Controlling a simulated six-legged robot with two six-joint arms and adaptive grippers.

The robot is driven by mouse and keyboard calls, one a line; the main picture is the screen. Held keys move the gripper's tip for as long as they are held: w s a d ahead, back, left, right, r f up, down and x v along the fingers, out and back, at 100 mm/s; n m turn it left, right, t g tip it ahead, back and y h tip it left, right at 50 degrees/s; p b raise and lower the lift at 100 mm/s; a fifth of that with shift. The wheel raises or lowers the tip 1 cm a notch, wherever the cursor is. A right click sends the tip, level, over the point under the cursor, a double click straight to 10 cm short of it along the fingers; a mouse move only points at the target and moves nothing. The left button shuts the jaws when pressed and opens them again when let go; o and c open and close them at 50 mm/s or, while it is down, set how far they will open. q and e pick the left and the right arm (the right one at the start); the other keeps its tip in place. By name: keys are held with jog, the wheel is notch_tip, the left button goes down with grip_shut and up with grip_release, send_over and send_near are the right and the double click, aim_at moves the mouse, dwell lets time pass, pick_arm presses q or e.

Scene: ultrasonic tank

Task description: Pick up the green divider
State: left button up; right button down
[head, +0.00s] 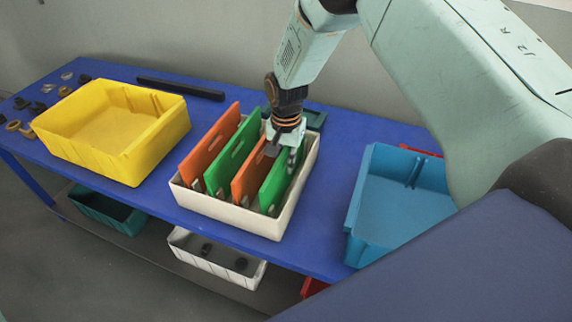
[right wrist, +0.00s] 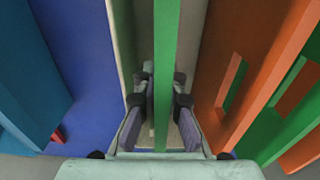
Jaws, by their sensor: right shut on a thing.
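Two green dividers and two orange dividers stand upright, alternating, in a white bin on the blue table. The rightmost green divider (head: 275,187) is under my right gripper (head: 288,143). In the right wrist view this green divider (right wrist: 166,70) runs between the two fingers of my right gripper (right wrist: 163,115), which is shut on it. The divider is still within the white bin (head: 240,226). The other green divider (head: 228,158) stands between the two orange dividers, the left one (head: 208,148) and the right one (head: 250,172). My left gripper is not in view.
A yellow bin (head: 150,165) stands left of the white bin, and a blue bin (head: 352,222) stands to its right. Small parts (head: 38,107) lie at the table's far left. A black bar (head: 180,89) lies along the back. More bins sit below the table (head: 325,222).

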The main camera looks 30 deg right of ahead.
notch_tip(320, 180, up, 18)
jog(key=p, duration=0.1)
jog(key=shift+p, duration=0.3)
jog(key=shift+f, duration=0.2)
dwell(1.0)
